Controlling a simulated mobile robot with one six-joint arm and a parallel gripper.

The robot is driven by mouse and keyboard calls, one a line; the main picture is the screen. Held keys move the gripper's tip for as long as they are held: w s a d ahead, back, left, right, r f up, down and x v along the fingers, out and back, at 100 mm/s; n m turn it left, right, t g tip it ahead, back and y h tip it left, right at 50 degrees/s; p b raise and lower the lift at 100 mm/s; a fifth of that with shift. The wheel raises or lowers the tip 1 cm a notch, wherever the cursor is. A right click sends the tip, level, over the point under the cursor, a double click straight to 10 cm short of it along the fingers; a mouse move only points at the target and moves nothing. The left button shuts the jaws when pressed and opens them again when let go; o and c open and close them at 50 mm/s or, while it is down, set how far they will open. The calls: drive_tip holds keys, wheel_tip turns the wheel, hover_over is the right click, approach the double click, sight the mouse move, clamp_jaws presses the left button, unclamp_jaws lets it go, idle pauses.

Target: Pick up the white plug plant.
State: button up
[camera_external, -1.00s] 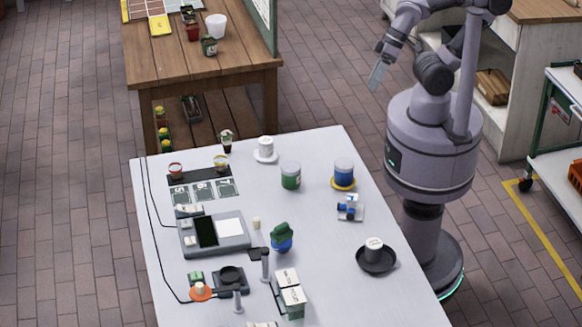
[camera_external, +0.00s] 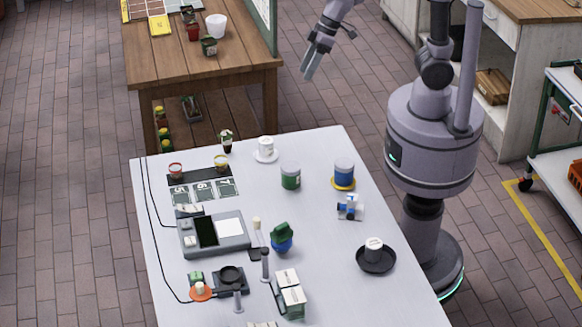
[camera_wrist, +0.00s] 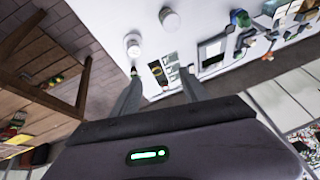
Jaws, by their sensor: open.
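A small plant with a pale top and a dark reddish-brown plug (camera_external: 226,141), apparently the white plug plant, stands upright at the back left edge of the white table (camera_external: 330,215). In the wrist view a small dark and pale item (camera_wrist: 133,71) at the left fingertip may be this plant, but it is too small to be sure. My gripper (camera_external: 310,72) is open and empty, its fingers pointing down. It is in the air beyond the table's back edge, up and to the right of the plant. The gripper also shows in the wrist view (camera_wrist: 160,86).
A green jar (camera_external: 290,175) and blue jar (camera_external: 344,172) stand farther right. A wooden bench (camera_external: 205,72) is behind.

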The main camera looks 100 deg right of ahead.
drive_tip(key=w+d+f+n+p, duration=0.2)
drive_tip(key=w+d+f, duration=0.6)
drive_tip(key=w, duration=0.4)
approach(230, 138)
drive_tip(key=shift+n+g+h, duration=0.4)
drive_tip(key=b+x, duration=0.2)
drive_tip(key=x, duration=0.1)
drive_tip(key=b+x, duration=0.1)
drive_tip(key=shift+w+d+b, duration=0.25)
drive_tip(key=shift+w+b, duration=0.05)
drive_tip(key=shift+w, duration=0.1)
drive_tip(key=x, duration=0.2)
drive_tip(key=b+x, duration=0.1)
drive_tip(key=x, duration=0.1)
drive_tip(key=b+x, duration=0.1)
drive_tip(key=x, duration=0.1)
drive_tip(key=shift+a, duration=0.4)
drive_tip(key=shift+s, duration=0.1)
drive_tip(key=shift+r, duration=0.15)
drive_tip(key=shift+c, duration=1.1)
clamp_jaws()
